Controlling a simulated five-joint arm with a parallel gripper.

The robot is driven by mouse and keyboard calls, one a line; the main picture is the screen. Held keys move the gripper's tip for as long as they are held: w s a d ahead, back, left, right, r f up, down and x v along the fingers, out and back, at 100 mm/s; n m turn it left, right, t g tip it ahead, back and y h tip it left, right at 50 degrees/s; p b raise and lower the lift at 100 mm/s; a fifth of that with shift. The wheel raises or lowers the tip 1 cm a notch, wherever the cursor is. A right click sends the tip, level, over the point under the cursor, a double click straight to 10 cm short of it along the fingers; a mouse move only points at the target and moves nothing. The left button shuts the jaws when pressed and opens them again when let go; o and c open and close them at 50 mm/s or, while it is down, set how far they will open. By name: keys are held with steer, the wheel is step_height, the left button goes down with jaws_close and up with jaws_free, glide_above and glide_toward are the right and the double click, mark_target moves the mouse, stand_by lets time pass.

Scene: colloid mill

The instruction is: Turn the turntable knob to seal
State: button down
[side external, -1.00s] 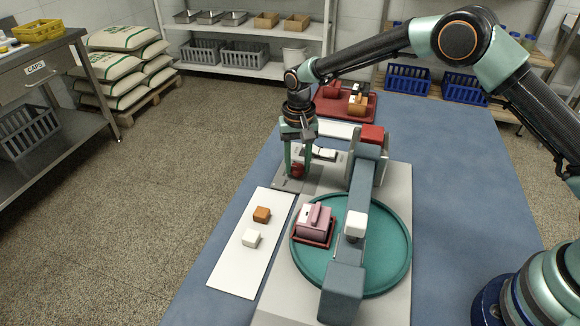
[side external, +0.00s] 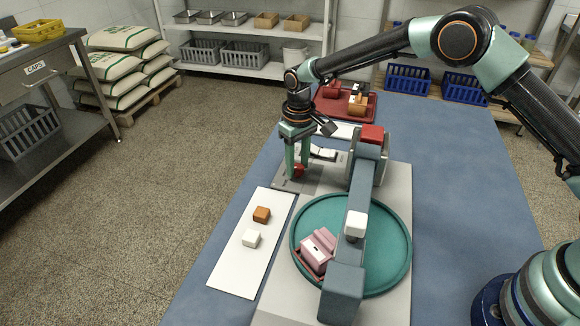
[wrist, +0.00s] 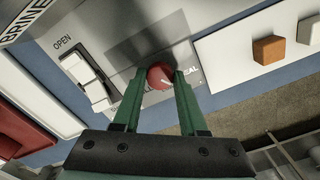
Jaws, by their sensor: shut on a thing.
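The red turntable knob (side external: 299,170) sits on a grey panel (side external: 283,184) beside the machine. In the wrist view the knob (wrist: 159,76) shows between the green fingers of my gripper (wrist: 157,73), which is shut around it. A label partly hidden by the right finger reads "EAL" just right of the knob. A short pale mark shows on the knob's face. My gripper (side external: 297,173) reaches down to the panel in the side view. The teal turntable (side external: 390,225) carries a pink block (side external: 318,246) in a reddish tray near its front left rim.
A grey arm with a white block (side external: 356,223) spans the turntable. A white strip (side external: 232,270) holds an orange cube (side external: 261,214) and a white cube (side external: 251,238). A white switch (wrist: 83,68) by "OPEN" lies left of the knob. A red tray (side external: 330,110) stands behind.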

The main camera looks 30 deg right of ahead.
mark_target(297, 167)
steer(key=n, duration=0.4)
steer(key=shift+n, duration=0.4)
stand_by(0.4)
steer(key=shift+c, duration=2.2)
jaws_free()
step_height(297, 167, up, 12)
steer(key=shift+r, duration=0.1)
